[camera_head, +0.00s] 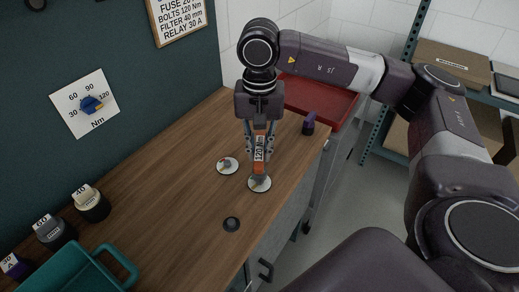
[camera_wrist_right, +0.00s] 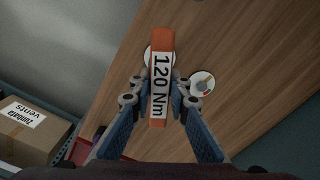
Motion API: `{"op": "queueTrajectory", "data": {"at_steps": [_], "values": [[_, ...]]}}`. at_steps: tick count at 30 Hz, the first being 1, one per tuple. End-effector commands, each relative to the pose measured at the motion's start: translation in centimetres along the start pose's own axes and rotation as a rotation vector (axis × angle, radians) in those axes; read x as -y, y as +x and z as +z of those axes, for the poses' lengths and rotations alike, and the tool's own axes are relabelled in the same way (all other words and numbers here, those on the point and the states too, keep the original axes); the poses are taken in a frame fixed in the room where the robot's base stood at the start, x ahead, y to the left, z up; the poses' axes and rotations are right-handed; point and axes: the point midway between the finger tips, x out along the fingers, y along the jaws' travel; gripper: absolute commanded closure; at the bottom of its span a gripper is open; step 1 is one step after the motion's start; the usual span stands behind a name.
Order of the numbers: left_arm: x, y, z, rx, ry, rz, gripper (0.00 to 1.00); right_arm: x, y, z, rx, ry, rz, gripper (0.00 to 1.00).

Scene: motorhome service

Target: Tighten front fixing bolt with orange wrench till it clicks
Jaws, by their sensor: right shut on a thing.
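The orange wrench (camera_head: 259,168) stands upright with a white "120 Nm" label on its side. My right gripper (camera_head: 259,148) points down and is shut on it. The wrench's lower end is over a white round plate (camera_head: 260,186) near the bench's right edge; the bolt there is hidden, and I cannot tell whether they touch. In the right wrist view the wrench (camera_wrist_right: 161,75) lies between the blue fingers of the gripper (camera_wrist_right: 160,102). A second white plate (camera_head: 227,167) with a small fitting is just to the left. My left gripper is out of view.
The wooden bench (camera_head: 180,195) has a dark round piece (camera_head: 232,224), a purple item (camera_head: 309,123), a teal basket (camera_head: 85,270) and labelled caps (camera_head: 92,204). A Nm dial (camera_head: 86,104) and a sign (camera_head: 178,18) reading "BOLTS 120 Nm" hang on the wall. A red tray (camera_head: 318,102) is behind.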

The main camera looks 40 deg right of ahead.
Motion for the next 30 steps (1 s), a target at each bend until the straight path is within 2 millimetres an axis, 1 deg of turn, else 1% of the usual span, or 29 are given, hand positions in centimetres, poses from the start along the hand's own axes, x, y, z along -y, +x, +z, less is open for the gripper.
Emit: {"op": "queueTrajectory", "data": {"at_steps": [2, 15, 22, 30], "values": [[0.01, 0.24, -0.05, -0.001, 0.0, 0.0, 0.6, 0.02, 0.07, 0.01, 0.0, 0.0, -0.001, 1.0], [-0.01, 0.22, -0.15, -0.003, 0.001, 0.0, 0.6, 0.01, -0.02, 0.02, 0.0, 0.0, 0.0, 1.0], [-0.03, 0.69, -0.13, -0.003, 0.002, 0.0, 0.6, 0.01, 0.07, 0.01, 0.0, 0.0, 0.0, 1.0], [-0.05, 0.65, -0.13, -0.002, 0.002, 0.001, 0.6, 0.01, -0.03, 0.0, 0.0, 0.0, 0.0, 1.0]]}}
